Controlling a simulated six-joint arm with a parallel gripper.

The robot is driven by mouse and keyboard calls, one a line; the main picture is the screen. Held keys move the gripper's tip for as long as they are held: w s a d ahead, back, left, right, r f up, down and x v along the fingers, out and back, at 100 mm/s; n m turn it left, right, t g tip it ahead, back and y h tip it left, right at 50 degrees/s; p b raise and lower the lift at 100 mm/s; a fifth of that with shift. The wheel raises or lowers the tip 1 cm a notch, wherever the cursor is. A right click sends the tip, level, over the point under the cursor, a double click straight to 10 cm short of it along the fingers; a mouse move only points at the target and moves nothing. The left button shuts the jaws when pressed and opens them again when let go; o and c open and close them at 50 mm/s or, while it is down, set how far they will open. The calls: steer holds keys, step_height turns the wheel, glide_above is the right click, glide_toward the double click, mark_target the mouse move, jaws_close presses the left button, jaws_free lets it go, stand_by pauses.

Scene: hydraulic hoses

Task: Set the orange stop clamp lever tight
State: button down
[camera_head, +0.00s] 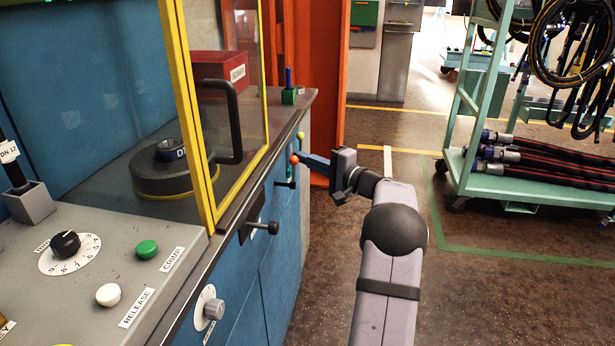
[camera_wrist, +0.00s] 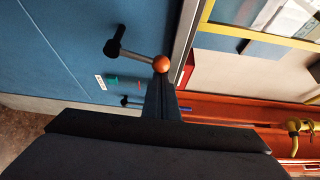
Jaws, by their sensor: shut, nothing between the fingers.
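The orange ball knob (camera_head: 294,159) of the stop clamp lever is on the front of the blue cabinet, near its far end. In the wrist view the orange knob (camera_wrist: 161,64) ends a short grey rod from a black pivot (camera_wrist: 114,44). Small green (camera_wrist: 112,80) and red (camera_wrist: 140,84) marks lie on the panel near the lever. My gripper (camera_head: 304,158) is shut and empty, its fingers pointing at the knob. In the wrist view my fingertips (camera_wrist: 161,82) are right at the knob; whether they touch it, I cannot tell.
A yellow ball knob (camera_head: 300,135) stands just beyond the orange one. A black handle (camera_head: 265,227) juts from the cabinet nearer. The yellow-framed guard (camera_head: 190,110) rises at left. An orange post (camera_head: 325,80) stands behind. The floor right of the cabinet is open up to the hose cart (camera_head: 540,185).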

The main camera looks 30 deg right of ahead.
steer(key=s+a+n+t+b, duration=0.1)
steer(key=n+b, duration=0.1)
steer(key=b, duration=0.7)
steer(key=shift+s+a+r+n+b, duration=0.15)
steer(key=shift+n+b, duration=0.15)
steer(key=shift+b, duration=0.1)
steer(key=shift+r+t, duration=0.1)
steer(key=shift+t, duration=0.2)
steer(key=s+d+p, duration=0.3)
steer(key=s+d, duration=0.2)
steer(key=s, duration=0.2)
steer(key=shift+s+d, duration=0.25)
steer(key=shift+d, duration=0.15)
stand_by(0.5)
